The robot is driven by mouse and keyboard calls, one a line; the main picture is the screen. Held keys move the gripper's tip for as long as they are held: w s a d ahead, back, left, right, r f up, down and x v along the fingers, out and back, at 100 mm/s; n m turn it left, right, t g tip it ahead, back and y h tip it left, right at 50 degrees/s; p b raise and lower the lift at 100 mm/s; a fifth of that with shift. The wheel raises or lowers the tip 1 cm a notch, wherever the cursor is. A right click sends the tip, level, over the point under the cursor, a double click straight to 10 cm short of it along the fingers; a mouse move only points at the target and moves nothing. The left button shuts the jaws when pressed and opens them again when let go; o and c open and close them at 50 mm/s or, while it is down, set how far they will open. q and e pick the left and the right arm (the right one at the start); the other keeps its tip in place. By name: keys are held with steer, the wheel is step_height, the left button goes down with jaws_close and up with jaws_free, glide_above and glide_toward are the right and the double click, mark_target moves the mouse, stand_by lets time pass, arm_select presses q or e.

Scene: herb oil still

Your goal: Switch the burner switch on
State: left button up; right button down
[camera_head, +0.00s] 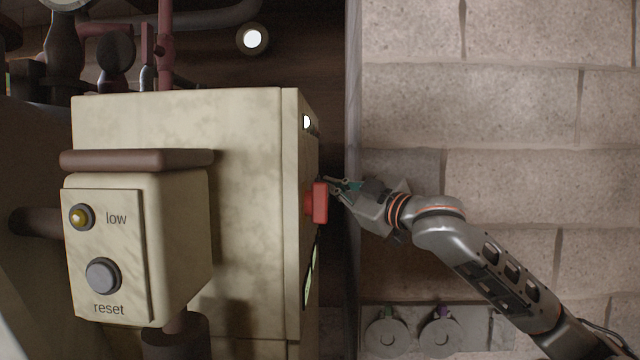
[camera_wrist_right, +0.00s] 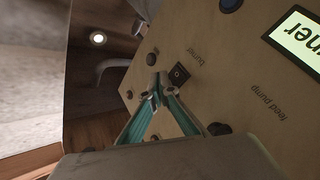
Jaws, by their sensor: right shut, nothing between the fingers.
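The burner switch (camera_wrist_right: 180,74) is a small black rocker on a cream panel, beside the upside-down word "burner" in the right wrist view. My right gripper (camera_wrist_right: 155,86) is shut and empty. Its fingertips appear just to the left of the switch in that view; I cannot tell whether they touch the panel. In the head view, the right gripper (camera_head: 341,186) is at the right side of the cream cabinet (camera_head: 190,120), beside a red part (camera_head: 320,202). The switch face is turned away there. My left gripper is not in view.
The panel also bears a lit display (camera_wrist_right: 297,40), a "feed pump" label (camera_wrist_right: 268,101) and dark round knobs, one (camera_wrist_right: 219,129) near a finger. A box with "low" lamp (camera_head: 81,216) and "reset" button (camera_head: 103,275) stands at the left. A block wall (camera_head: 510,110) fills the right.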

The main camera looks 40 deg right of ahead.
steer(key=shift+d+f, duration=0.1)
stand_by(0.3)
steer(key=shift+s+d+b, duration=0.45)
steer(key=shift+b, duration=0.25)
steer(key=s+d+b, duration=0.1)
steer(key=b, duration=0.1)
steer(key=s+d+b, duration=0.1)
steer(key=b, duration=0.2)
steer(key=s+d+b, duration=0.1)
steer(key=b, duration=0.1)
steer(key=shift+s+d+f, duration=0.1)
steer(key=shift+d+f, duration=0.2)
steer(key=shift+d, duration=0.1)
